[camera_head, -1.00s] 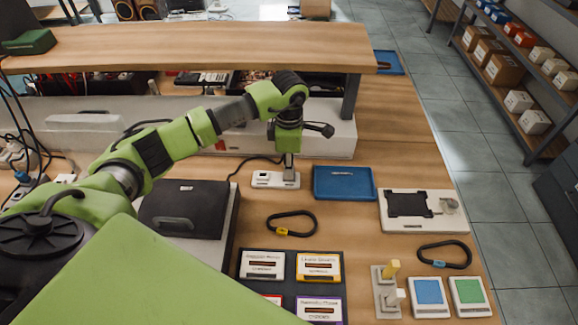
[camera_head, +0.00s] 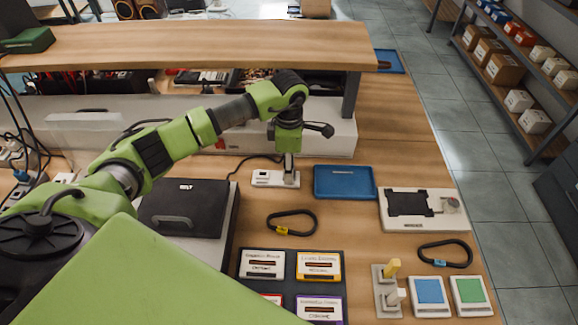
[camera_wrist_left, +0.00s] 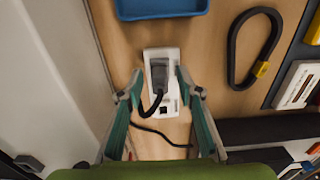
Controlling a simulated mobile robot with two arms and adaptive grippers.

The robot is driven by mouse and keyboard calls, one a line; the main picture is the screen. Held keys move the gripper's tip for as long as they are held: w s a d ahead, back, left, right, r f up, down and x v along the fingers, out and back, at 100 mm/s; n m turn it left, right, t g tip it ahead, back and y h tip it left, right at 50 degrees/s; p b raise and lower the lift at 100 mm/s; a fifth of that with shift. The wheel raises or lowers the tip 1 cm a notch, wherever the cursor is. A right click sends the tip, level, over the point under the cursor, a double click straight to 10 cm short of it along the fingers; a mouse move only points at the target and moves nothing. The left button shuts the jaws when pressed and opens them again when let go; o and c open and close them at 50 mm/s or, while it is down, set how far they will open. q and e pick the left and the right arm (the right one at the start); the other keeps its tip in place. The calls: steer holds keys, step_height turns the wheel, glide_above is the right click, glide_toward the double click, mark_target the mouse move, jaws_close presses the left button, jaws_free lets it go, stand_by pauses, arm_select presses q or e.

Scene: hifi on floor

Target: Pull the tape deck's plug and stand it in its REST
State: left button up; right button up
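A white plate (camera_head: 266,179) lies on the wooden table; it also shows in the left wrist view (camera_wrist_left: 172,133). A dark plug (camera_wrist_left: 160,75) with a black cord stands at its end nearer the blue tray. A small dark opening is at the other end. My left gripper (camera_head: 290,180) points down over the plug. In the left wrist view its fingers (camera_wrist_left: 160,84) are apart, one on each side of the plug, with narrow gaps. A black-lidded device (camera_head: 185,208), perhaps the tape deck, is left of the plate. My right gripper is not seen.
A blue tray (camera_head: 345,182) is right of the plate. A black loop with a yellow tag (camera_head: 291,223) lies in front. Cassettes (camera_head: 262,264) sit in a dark holder nearer me. A raised wooden shelf (camera_head: 200,45) runs behind the arm.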

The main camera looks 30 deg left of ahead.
arm_select(q)
step_height(320, 180, up, 17)
steer(key=p, duration=0.3)
stand_by(1.1)
stand_by(0.4)
